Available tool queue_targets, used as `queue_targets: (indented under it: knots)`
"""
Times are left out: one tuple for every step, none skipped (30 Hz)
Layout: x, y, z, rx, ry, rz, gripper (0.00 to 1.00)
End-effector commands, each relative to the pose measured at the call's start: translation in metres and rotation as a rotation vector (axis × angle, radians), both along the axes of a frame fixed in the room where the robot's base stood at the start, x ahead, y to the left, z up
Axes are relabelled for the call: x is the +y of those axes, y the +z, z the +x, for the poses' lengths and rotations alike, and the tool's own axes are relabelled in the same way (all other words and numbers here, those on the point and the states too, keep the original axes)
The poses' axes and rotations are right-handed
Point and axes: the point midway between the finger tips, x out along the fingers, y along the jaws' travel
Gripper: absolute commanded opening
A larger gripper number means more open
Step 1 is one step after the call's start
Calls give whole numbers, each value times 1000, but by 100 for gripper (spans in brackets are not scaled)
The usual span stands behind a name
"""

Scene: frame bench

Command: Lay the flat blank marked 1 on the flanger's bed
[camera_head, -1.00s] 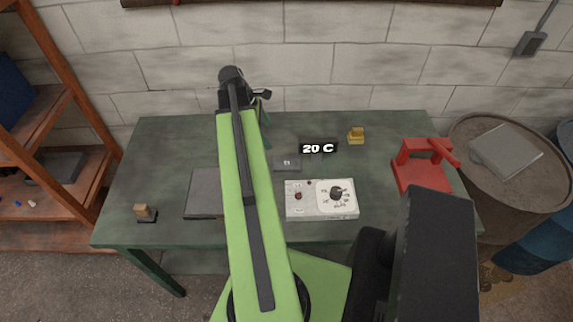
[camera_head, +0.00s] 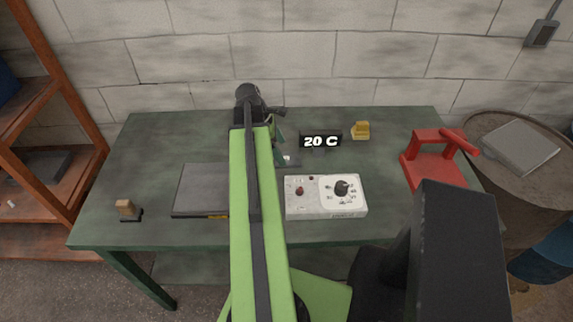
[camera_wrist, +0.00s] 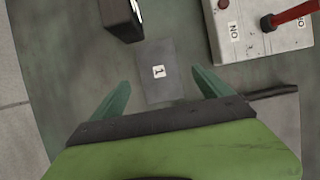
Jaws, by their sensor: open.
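The flat blank marked 1 (camera_wrist: 155,82) is a thin grey plate lying flat on the bench; its number shows in the wrist view.
A white control box (camera_head: 325,196) and a black "20 C" display (camera_head: 320,139) stand near the blank. A dark flat plate (camera_head: 200,190) lies left of my arm. A yellow block (camera_head: 361,130) and a small wooden piece (camera_head: 126,208) sit on the green bench (camera_head: 150,150).

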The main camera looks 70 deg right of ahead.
Motion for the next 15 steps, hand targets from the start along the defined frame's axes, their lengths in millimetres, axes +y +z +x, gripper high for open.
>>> queue_targets:
  knots:
    - [-1,-17,-2,0,-1,0,89]
    - [-2,-22,-3,0,-1,0,89]
    - [-3,-29,-5,0,-1,0,89]
    - [-3,-34,-7,0,-1,0,89]
    - [-4,-37,-8,0,-1,0,89]
    - [-5,-40,-10,0,-1,0,89]
    - [-5,-41,-11,0,-1,0,89]
    - [-5,-40,-11,0,-1,-1,89]
    - [-5,-39,-12,0,0,-1,89]
    - [-5,-38,-12,0,0,-1,89]
    - [-5,-37,-12,0,0,-1,89]
    - [-5,-37,-11,0,0,-1,89]
    - [-5,-37,-11,0,0,-1,89]
    - [-5,-37,-11,0,0,-1,86]
    - [-5,-37,-11,0,0,-1,81]
